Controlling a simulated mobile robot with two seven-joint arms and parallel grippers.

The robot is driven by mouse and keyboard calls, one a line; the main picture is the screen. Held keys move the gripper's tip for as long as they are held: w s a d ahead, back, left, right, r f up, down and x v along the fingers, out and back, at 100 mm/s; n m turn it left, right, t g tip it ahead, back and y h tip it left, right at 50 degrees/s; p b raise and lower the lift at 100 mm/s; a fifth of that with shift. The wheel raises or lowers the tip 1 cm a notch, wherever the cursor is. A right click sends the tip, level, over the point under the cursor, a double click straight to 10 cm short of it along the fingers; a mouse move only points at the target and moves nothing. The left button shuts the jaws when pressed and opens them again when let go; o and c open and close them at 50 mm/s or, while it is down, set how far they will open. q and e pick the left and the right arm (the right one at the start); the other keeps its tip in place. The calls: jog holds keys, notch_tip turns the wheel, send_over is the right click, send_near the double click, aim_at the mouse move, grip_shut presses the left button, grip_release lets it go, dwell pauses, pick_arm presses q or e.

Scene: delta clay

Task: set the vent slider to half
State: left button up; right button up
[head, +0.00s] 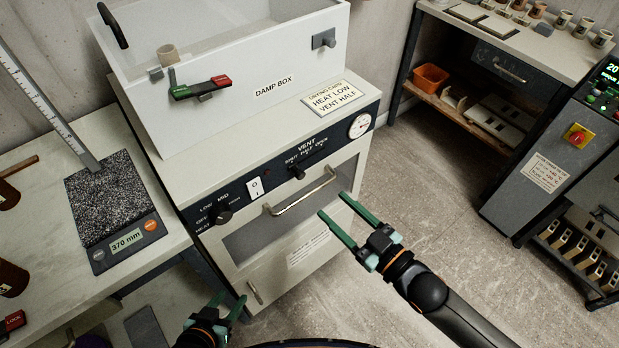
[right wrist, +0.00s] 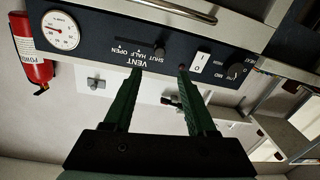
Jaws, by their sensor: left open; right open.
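The vent slider's dark knob (head: 298,172) is on the dark control panel (head: 240,195) of the drying cabinet, under the label VENT. In the right wrist view, upside down, the knob (right wrist: 159,52) is at the SHUT end of its scale; HALF and OPEN lie to its left there. My right gripper (head: 332,204) is open and empty, in front of the cabinet door. In its wrist view the right fingertips (right wrist: 159,70) point at the panel with the knob between them in the picture, apart from it. My left gripper (head: 230,300) is open, low in front of the cabinet.
A bar handle (head: 300,194) crosses the door just below the slider. A white rocker switch (head: 255,188) and a heat knob (head: 223,217) sit left of it, a dial (head: 359,126) right. A card (head: 334,98) reads HEAT LOW, VENT HALF. Floor at right is clear.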

aim_at(303, 176)
jog(key=x, duration=0.9)
jog(key=shift+w+a, duration=0.15)
jog(key=shift+w, duration=0.1)
grip_shut()
dwell(1.0)
